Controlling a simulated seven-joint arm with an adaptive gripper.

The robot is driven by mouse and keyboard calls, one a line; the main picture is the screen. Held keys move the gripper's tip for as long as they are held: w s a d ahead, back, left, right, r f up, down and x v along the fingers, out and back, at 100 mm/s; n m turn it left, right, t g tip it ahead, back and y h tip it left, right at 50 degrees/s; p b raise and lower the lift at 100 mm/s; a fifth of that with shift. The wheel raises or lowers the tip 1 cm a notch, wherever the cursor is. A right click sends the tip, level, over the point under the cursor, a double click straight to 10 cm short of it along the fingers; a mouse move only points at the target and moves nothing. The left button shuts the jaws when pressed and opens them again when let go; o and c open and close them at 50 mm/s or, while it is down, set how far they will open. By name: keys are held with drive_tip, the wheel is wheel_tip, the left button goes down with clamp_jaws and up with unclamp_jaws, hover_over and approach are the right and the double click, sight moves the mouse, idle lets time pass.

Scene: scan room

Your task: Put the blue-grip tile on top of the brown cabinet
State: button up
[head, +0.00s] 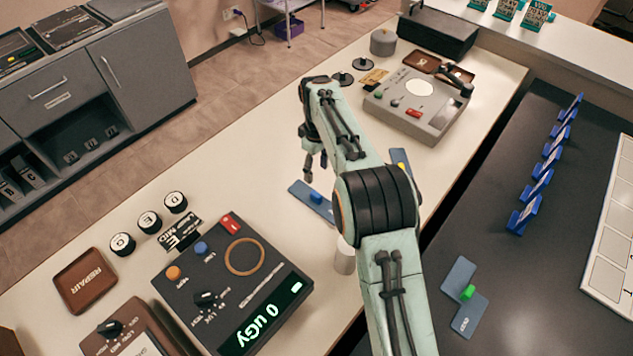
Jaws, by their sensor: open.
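The blue-grip tile (300,191) is a flat grey-blue plate with a small blue knob, lying on the pale bench left of my arm. My gripper (316,168) points down just above and beyond the tile in the head view. Its fingers are apart and hold nothing; I cannot tell the exact height over the tile. A brown cabinet-like housing (124,323) with a black knob on top stands at the bottom left, partly cut off by the frame edge. It is the only brown cabinet-like thing I see.
A dark meter (232,290) reading 0 uGy stands between the tile and the brown housing. A brown REPAIR tray (85,281) and black round pieces (149,222) lie nearby. A green-grip tile (458,275) lies on the dark counter. A grey device (418,103) stands farther back.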

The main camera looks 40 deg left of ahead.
drive_tip(key=d+r+m, duration=0.4)
drive_tip(key=d+r, duration=0.3)
drive_tip(key=d, duration=0.4)
drive_tip(key=d+r+m, duration=0.3)
drive_tip(key=d+r, duration=0.4)
drive_tip(key=d, duration=0.4)
drive_tip(key=s+d+r+m, duration=0.2)
drive_tip(key=s+d+m, duration=0.4)
drive_tip(key=d, duration=0.5)
drive_tip(key=s+d+f+m, duration=0.2)
drive_tip(key=s+d, duration=0.1)
drive_tip(key=s, duration=0.3)
drive_tip(key=s+d+f+m, duration=0.1)
drive_tip(key=s+d+f, duration=0.1)
drive_tip(key=s, duration=0.5)
drive_tip(key=shift+s+d+f+m+y, duration=0.2)
drive_tip(key=shift+d+m+y, duration=0.2)
drive_tip(key=shift+d, duration=0.3)
